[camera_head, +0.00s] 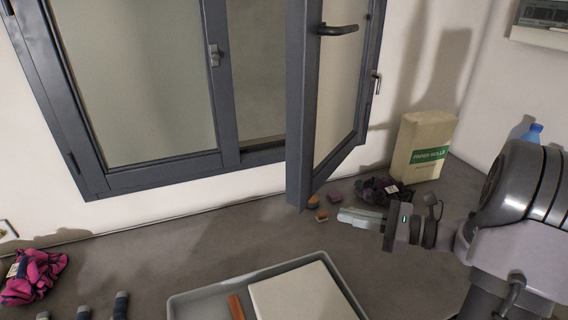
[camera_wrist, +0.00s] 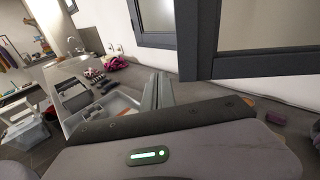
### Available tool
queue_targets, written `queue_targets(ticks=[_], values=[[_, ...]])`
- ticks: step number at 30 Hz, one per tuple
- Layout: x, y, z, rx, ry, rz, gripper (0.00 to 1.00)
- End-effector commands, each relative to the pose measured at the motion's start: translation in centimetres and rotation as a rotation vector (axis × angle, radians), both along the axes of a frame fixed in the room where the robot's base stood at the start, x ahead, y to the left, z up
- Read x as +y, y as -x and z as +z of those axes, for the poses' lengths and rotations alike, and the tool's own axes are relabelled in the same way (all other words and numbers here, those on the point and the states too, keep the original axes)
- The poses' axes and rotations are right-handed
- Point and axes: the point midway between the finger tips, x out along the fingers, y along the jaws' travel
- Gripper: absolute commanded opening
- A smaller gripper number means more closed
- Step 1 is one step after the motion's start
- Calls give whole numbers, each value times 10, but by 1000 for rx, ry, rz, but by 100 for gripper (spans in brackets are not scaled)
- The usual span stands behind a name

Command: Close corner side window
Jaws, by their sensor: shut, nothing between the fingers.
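The window has a dark grey frame on the white wall in the head view. Its left sash (camera_head: 135,75) sits flush in the frame. Its right sash (camera_head: 302,110) stands swung open into the room, with a dark handle (camera_head: 338,29) near its top. My gripper (camera_head: 345,215) is shut and empty, low over the counter, just right of the open sash's lower corner. In the wrist view, the shut fingers (camera_wrist: 158,92) point toward the counter and the open sash's lower edge (camera_wrist: 250,62) crosses the upper right.
A grey tray (camera_head: 190,304) with a white box (camera_head: 300,295) stands at the front of the counter (camera_head: 130,255). A paper rolls bag (camera_head: 425,150), dark cloth (camera_head: 378,191) and small blocks (camera_head: 321,215) lie near my gripper. A pink cloth (camera_head: 35,277) is far left.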

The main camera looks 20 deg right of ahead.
Motion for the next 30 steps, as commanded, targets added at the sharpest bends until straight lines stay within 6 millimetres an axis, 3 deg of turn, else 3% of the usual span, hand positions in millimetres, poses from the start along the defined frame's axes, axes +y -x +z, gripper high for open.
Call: queue_targets(ticks=[1,2,5,21,30], values=[[-26,0,-3,-8,-67,-69,0],[-36,0,-5,-15,-96,-97,0],[-50,-3,-7,-28,-139,-142,0],[17,-86,-9,-26,-137,-135,0],[35,-110,-8,-25,-137,-137,0]])
